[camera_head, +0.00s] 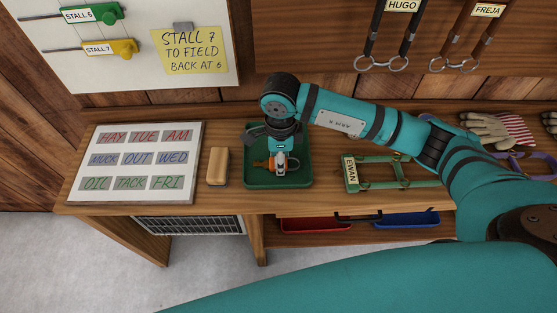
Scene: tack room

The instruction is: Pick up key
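My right arm reaches in from the right, and its gripper (280,168) points down into a shallow green tray (263,181) on the wooden bench. A small orange-brown item (261,164) shows in the tray beside the gripper, partly covered by it. It may be the key or its tag; I cannot make out a key shape. The fingertips are small and seen from above, so I cannot tell whether they are open, shut or holding something. My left gripper is not in view.
On the bench (330,196), a tan brush or block (217,166) and a lettered board (135,162) lie left of the tray. A green halter tagged EWAN (351,174) lies to the right, with gloves (492,127) beyond. Red (316,225) and blue (407,219) trays sit below.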

